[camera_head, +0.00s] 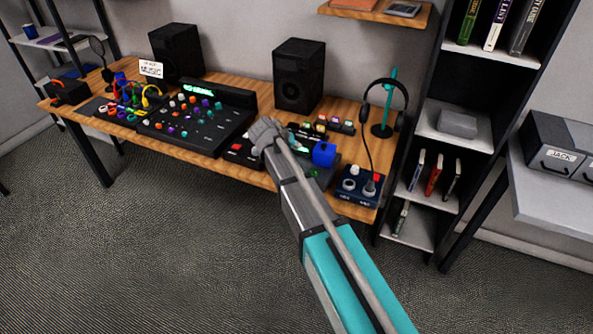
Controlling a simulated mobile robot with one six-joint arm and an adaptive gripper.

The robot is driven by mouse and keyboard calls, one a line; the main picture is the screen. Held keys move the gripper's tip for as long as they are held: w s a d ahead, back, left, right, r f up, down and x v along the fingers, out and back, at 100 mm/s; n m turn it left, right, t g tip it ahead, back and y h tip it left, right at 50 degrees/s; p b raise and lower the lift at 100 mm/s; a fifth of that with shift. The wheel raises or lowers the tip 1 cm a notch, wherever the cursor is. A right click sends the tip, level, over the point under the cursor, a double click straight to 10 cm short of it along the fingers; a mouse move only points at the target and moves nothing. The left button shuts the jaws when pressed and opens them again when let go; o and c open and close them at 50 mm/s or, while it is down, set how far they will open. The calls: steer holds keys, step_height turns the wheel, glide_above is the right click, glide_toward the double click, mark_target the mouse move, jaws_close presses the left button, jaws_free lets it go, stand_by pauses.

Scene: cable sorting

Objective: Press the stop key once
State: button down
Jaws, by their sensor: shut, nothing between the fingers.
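My gripper (263,136) is at the front of the wooden desk, reaching in from the lower right. Its fingers are shut and empty. A low black box (238,153) with a small red key (236,147) lies just left of it, partly covered by the gripper. I cannot read any label, so I cannot tell whether this is the stop key. Whether the fingertips touch the box cannot be told. A blue block-like part (324,153) stands right of my gripper on a dark unit partly hidden by my arm.
A black mixer (198,125) with coloured knobs and a green display is to the left. Two speakers (299,75) stand behind. A row of coloured keys (335,124), a blue control box (359,185) and headphones on a teal stand (384,105) are to the right.

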steer(key=shift+f+b, duration=3.05)
steer(key=shift+f, duration=0.3)
steer(key=shift+f+b, duration=0.8)
steer(key=shift+r, duration=0.25)
steer(key=shift+r+p, duration=0.6)
steer(key=shift+p, duration=0.25)
steer(key=shift+r, duration=0.1)
steer(key=shift+r+p, duration=2.4)
steer(key=shift+p, duration=0.1)
steer(key=s+d+r+g+y+p, duration=0.1)
steer(key=s+d+g+y+p, duration=0.1)
steer(key=s+d, duration=0.5)
steer(key=s+d+r+m+g+y+p, duration=0.1)
steer(key=s+d+r+g+p, duration=0.1)
steer(key=s+d+p, duration=0.3)
steer(key=s+d+r+g+y+p, duration=0.1)
steer(key=s+d+g+y+p, duration=0.1)
steer(key=s+d, duration=0.9)
steer(key=shift+s+r+g+y+p, duration=0.35)
steer(key=shift+s+g+p, duration=0.3)
steer(key=shift+s, duration=0.55)
